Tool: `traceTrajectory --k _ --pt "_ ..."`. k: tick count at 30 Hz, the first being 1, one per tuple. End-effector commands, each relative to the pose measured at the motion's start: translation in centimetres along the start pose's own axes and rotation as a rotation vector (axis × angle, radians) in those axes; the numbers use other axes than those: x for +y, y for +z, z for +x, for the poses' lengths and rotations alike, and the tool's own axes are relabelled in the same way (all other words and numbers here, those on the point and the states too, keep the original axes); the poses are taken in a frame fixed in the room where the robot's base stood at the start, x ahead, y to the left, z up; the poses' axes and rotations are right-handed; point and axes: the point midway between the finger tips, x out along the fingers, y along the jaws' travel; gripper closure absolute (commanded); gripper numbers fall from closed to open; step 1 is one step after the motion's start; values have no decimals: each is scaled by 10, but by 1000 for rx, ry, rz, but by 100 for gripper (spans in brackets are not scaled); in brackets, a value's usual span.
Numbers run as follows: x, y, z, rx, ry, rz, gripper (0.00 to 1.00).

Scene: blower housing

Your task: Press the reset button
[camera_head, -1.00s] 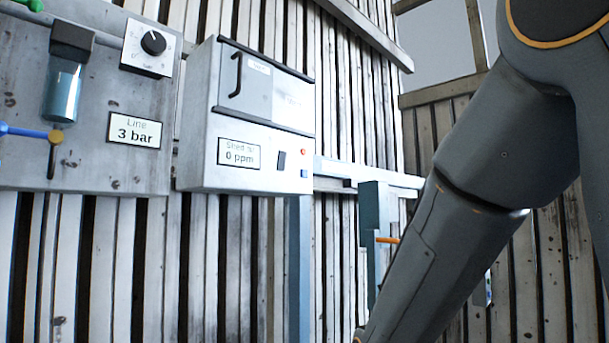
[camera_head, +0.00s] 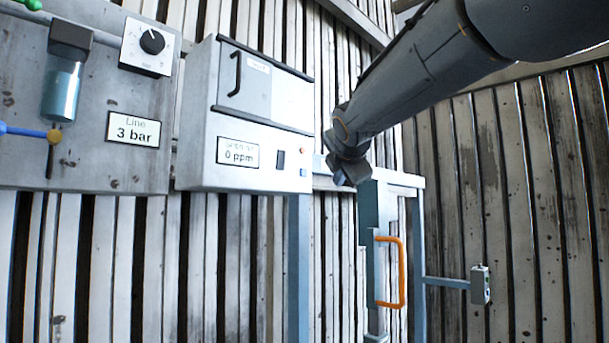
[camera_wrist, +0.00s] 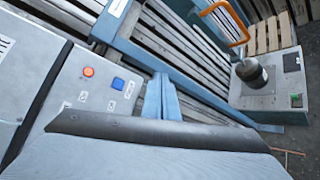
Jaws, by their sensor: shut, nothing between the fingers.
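The grey cabinet (camera_head: 205,165) hangs on the slatted wall in the head view. I cannot tell by label which is the reset button. My gripper (camera_wrist: 160,80) is shut and empty, its fingers together right of the blue button, apart from it. In the head view my wrist is right of the cabinet.
A blue frame post (camera_head: 299,260) stands below the cabinet. A small grey box (camera_head: 480,284) sits on an arm farther right. A gauge panel (camera_head: 90,170) is at left.

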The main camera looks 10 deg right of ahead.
Motion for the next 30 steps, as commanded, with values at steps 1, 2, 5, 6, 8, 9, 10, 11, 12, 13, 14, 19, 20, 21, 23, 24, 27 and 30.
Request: traceTrajectory --k 1,2,5,6,8,9,10,11,12,13,14,19,20,21,23,24,27,30 --pt "10 6 -4 -10 18 -27 100" --pt "15 8 -6 -14 26 -43 100" --pt "23 13 -10 -24 40 -74 100" --pt "25 14 -10 -26 42 -80 100" --pt "25 14 -11 -26 43 -83 100" --pt "25 14 -11 -26 43 -83 100" --pt "25 14 -10 -26 43 -82 100" --pt "25 14 -10 -26 43 -82 100" --pt "25 14 -10 -26 43 -81 100" --pt "25 14 -10 -26 43 -81 100" --pt "25 14 -10 -26 42 -81 100" --pt "26 10 -7 -24 43 -80 100" --pt "27 9 -5 -24 43 -80 100" --pt "28 7 -2 -23 42 -79 100" --pt "31 3 3 -22 42 -79 100" --pt "33 0 6 -23 43 -80 100" --pt "39 -8 16 -22 42 -79 100" --pt "47 -14 25 -22 42 -80 100"
